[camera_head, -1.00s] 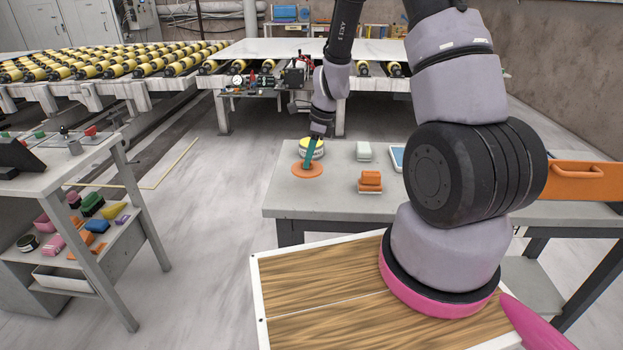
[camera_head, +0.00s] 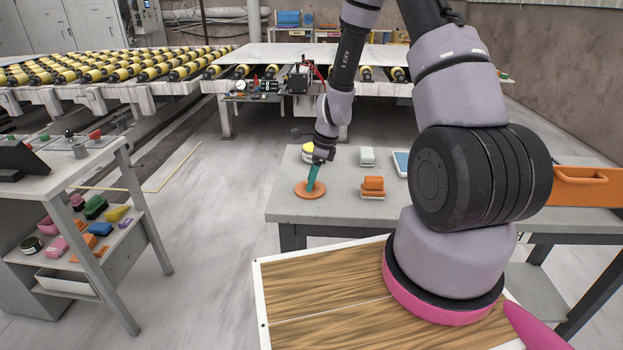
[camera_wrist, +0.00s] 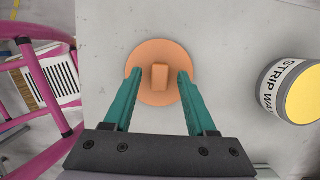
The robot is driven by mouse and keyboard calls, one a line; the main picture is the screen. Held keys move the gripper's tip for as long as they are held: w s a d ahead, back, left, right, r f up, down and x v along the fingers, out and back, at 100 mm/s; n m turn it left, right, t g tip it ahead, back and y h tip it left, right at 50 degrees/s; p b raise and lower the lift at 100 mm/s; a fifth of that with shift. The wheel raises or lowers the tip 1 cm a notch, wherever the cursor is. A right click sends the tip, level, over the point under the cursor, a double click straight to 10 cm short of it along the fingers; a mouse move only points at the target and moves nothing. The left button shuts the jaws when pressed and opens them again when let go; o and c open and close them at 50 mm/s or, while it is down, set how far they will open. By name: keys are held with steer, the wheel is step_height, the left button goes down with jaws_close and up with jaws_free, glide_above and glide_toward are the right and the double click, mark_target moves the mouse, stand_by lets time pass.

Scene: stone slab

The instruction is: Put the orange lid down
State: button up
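The orange lid (camera_head: 302,190) is a round disc lying flat on the grey tabletop (camera_head: 345,210), near its front left corner. In the wrist view the lid (camera_wrist: 150,98) has a small block-like knob at its centre. My gripper (camera_wrist: 160,76) is open, with one teal finger on each side of the knob and a visible gap to it on both sides. In the head view my gripper (camera_head: 310,189) reaches down to the lid and hides part of it.
A jar marked "STRIP WA…" with a yellow top (camera_wrist: 303,95) stands right of the lid, partly behind my arm in the head view. Orange blocks (camera_head: 373,187), a pale block (camera_head: 367,156) and an orange crate (camera_head: 585,185) are further right. A pink frame (camera_wrist: 45,135) shows at left.

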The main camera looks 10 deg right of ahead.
steer(key=v, duration=1.2)
step_height(320, 180, up, 19)
steer(key=n+t, duration=0.3)
steer(key=n, duration=0.5)
glide_above(322, 189)
steer(key=s, duration=0.7)
steer(key=s+d+r+n+t+h, duration=0.1)
steer(key=s+d+r+n+t, duration=0.1)
steer(key=s+r+n, duration=0.7)
steer(key=s+r+t, duration=0.1)
steer(key=s+r, duration=0.1)
steer(key=s, duration=0.3)
steer(key=shift+s+d+r+n, duration=0.15)
steer(key=shift+r+n, duration=0.15)
steer(key=shift+d, duration=0.1)
